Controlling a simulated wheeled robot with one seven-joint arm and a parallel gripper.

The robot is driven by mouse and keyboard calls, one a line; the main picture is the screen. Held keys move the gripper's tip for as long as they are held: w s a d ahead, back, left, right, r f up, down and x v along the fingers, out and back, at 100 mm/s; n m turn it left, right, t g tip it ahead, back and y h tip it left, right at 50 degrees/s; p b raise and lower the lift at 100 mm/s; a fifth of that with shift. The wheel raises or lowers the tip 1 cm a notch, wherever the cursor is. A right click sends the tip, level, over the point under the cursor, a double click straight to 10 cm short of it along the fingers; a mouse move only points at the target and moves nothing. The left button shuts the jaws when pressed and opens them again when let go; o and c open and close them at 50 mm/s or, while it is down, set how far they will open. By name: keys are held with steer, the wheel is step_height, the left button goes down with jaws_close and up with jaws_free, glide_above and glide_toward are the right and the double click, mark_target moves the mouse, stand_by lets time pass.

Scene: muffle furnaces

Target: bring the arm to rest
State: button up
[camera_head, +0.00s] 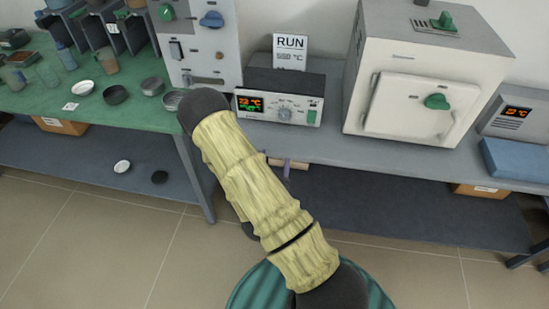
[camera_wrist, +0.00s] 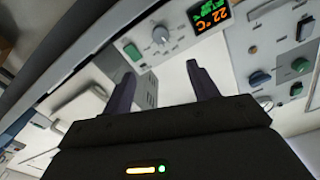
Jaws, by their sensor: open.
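My gripper (camera_wrist: 160,90) shows in the wrist view with its two dark fingers apart and nothing between them. In the wrist view a controller (camera_wrist: 165,45) with a dial and a lit 22 °C display lies beyond the fingers. In the head view my arm, in a yellowish sleeve, reaches up from the bottom centre toward the bench edge, and hides most of my gripper. The controller (camera_head: 254,110) stands on the bench behind the arm.
A white furnace (camera_head: 400,110) with a closed door stands right of the controller. A tall grey panel unit (camera_head: 205,65) stands left of it. Several small dishes lie on the green bench (camera_head: 60,125). A sign reading RUN (camera_head: 290,50) stands behind the controller. Open floor (camera_head: 90,230) lies in front.

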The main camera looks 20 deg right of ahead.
steer(key=shift+w, duration=0.1)
stand_by(0.4)
steer(key=s+a+r+n+g+y, duration=0.2)
steer(key=a+r+n+g+y, duration=0.25)
steer(key=a+g+y, duration=0.4)
steer(key=s+r+n+g+y, duration=0.2)
steer(key=s+r+n+g, duration=0.3)
steer(key=s, duration=0.5)
step_height(320, 180, up, 15)
steer(key=d+n+t+p, duration=0.1)
steer(key=p, duration=1.3)
steer(key=shift+r, duration=0.15)
steer(key=shift+h, duration=0.25)
